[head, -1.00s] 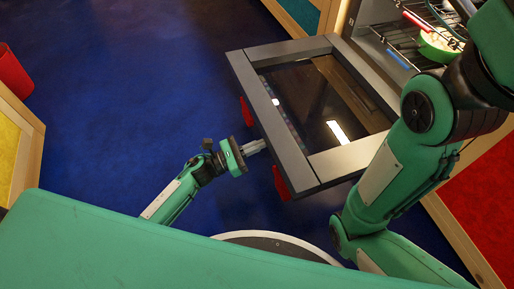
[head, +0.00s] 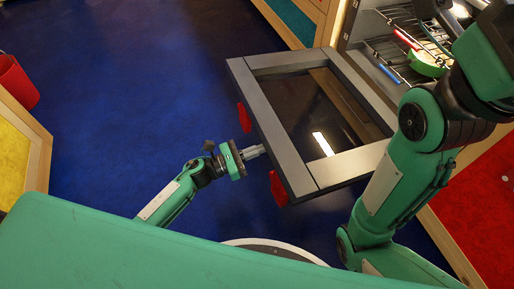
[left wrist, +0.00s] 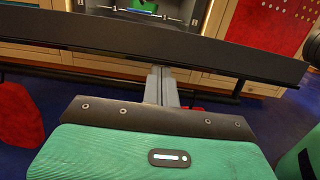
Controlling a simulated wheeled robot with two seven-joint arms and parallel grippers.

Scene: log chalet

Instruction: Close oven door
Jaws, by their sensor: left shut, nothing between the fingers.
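The oven door (head: 284,158) is open and folded down, a grey frame around dark glass. Red handle mounts (head: 278,189) show at its outer edge. In the left wrist view the door's edge (left wrist: 190,50) runs across as a dark bar. My left gripper (head: 262,149) is shut and empty, its fingertips at the outer edge of the door between the red mounts. It also shows in the left wrist view (left wrist: 161,80), with its tips at or under the bar; I cannot tell if they touch. My right gripper is not in view; only my right arm shows.
The oven cavity (head: 370,30) holds wire racks and a green bowl (head: 428,63). My right arm crosses in front of the oven's right side. A red bin (head: 14,82) and a yellow-panelled cabinet (head: 22,150) stand at the left. Blue floor (head: 130,90) between is clear.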

